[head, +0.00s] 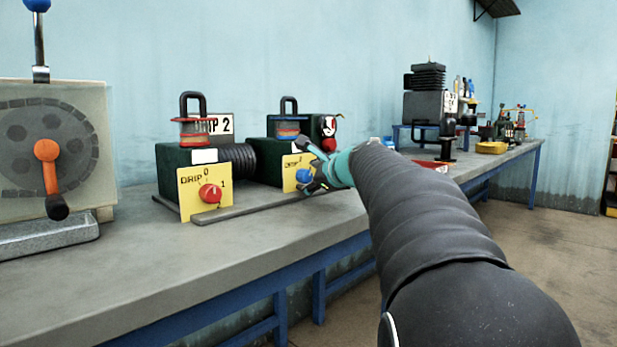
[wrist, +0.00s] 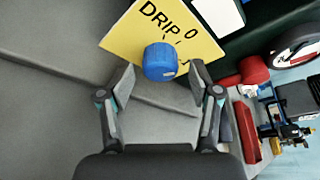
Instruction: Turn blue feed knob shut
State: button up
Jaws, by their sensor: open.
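The blue feed knob (wrist: 160,62) sits on a yellow plate (wrist: 125,42) marked DRIP and 0. In the head view the blue knob (head: 304,176) is at the second yellow plate (head: 290,163), partly hidden by my gripper (head: 318,170). In the wrist view my gripper (wrist: 163,72) is open, with one fingertip on each side of the knob and visible gaps between. I cannot tell whether the fingertips reach as deep as the knob. The knob's pointer direction does not show clearly.
A red knob (head: 210,194) on another DRIP plate stands to the left, by a green DRIP 2 unit. A panel with an orange lever (head: 48,165) is at far left. A red tray (wrist: 247,132) lies on the grey bench (head: 150,270) to the right. The bench front is clear.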

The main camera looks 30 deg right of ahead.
jog(key=v, duration=0.7)
jog(key=shift+s+a+r, duration=0.1)
jog(key=shift+a, duration=0.05)
